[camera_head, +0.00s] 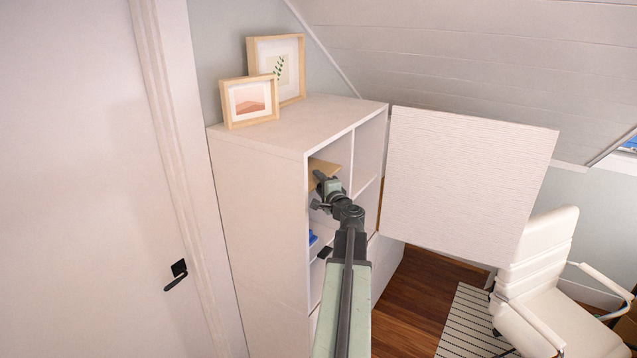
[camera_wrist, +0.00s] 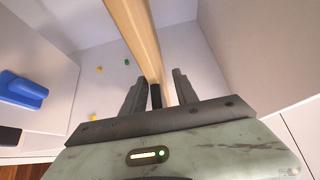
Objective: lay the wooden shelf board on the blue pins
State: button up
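The wooden shelf board (camera_head: 323,172) is inside the upper left opening of the white cabinet (camera_head: 262,200). In the wrist view the board (camera_wrist: 138,35) shows edge-on, running from the top down between the fingers. My gripper (camera_head: 325,188) is at the opening, with its fingers (camera_wrist: 159,85) on either side of the board, shut on it. In the wrist view a yellow pin (camera_wrist: 99,68), a green pin (camera_wrist: 126,62) and another yellow pin (camera_wrist: 93,117) show on the cabinet's inside wall. I cannot make out the blue pins.
A blue object (camera_head: 313,238) lies on a shelf below the board; it also shows in the wrist view (camera_wrist: 22,90). The open cabinet door (camera_head: 465,180) stands to the right. Picture frames (camera_head: 250,100) stand on top. A white chair (camera_head: 545,290) is at the right.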

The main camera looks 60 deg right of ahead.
jog(key=v, duration=0.7)
jog(key=shift+s+a, duration=0.2)
jog(key=shift+s, duration=0.15)
